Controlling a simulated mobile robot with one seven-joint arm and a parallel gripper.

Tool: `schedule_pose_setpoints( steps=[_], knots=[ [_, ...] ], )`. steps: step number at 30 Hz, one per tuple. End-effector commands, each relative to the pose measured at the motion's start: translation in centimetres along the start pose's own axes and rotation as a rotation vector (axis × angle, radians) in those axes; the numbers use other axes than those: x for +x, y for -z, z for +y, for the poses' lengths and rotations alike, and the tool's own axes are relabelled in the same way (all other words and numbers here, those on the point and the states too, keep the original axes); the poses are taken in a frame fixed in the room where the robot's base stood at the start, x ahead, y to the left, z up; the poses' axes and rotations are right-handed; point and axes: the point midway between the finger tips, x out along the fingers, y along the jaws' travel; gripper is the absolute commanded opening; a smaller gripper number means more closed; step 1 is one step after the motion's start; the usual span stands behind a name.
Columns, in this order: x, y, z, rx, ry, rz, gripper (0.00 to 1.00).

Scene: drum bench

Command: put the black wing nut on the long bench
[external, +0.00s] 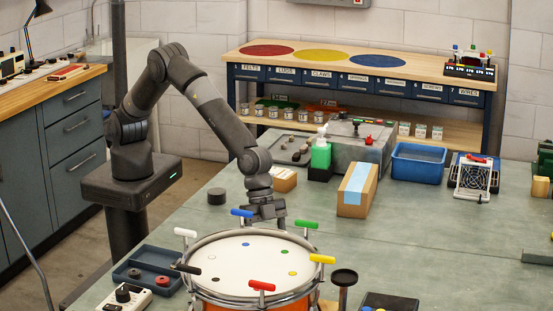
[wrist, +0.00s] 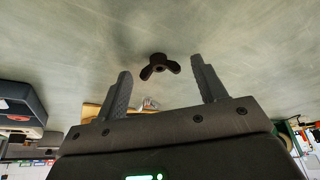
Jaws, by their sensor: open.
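The black wing nut (wrist: 159,67) lies on the grey-green tabletop in the wrist view, its two wings spread, framed between my fingertips. My gripper (wrist: 161,75) is open, with one finger on each side of the wing nut in the picture; nothing is held. In the external view my gripper (external: 266,215) points down just behind the drum, low over the table. I cannot make out the wing nut there; the gripper or drum may hide it. A long wooden-topped bench (external: 320,61) with labelled drawers and red, yellow and blue discs stands at the back wall.
The drum (external: 245,262) with coloured handles around its rim stands in front of my gripper. A cardboard box (external: 357,190), a green bottle (external: 321,155) and a blue bin (external: 418,162) stand behind and right. A dark tray (external: 160,262) lies left of the drum. The right tabletop has free room.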

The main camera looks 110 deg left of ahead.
Motion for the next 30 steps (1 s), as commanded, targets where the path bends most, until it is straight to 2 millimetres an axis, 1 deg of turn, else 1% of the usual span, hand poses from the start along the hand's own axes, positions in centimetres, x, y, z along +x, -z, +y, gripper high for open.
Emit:
schedule_pose_setpoints(
  steps=[5,8,11,18,21,24,30],
  knots=[
    [-0.2,0.1,0.0,0.0,0.0,0.001,0.64],
    [-1.0,0.2,0.0,0.0,0.0,0.002,0.64],
    [-2.5,0.2,0.0,-0.001,0.0,0.003,0.64],
    [-7.5,0.2,0.0,0.001,0.001,0.004,0.64],
    [-9.4,0.2,0.0,-0.001,0.0,0.003,0.64],
    [-10.9,0.2,0.0,0.0,0.0,0.002,0.64],
    [-12.8,-0.1,-0.2,-0.007,0.002,0.003,0.64]
  ],
)
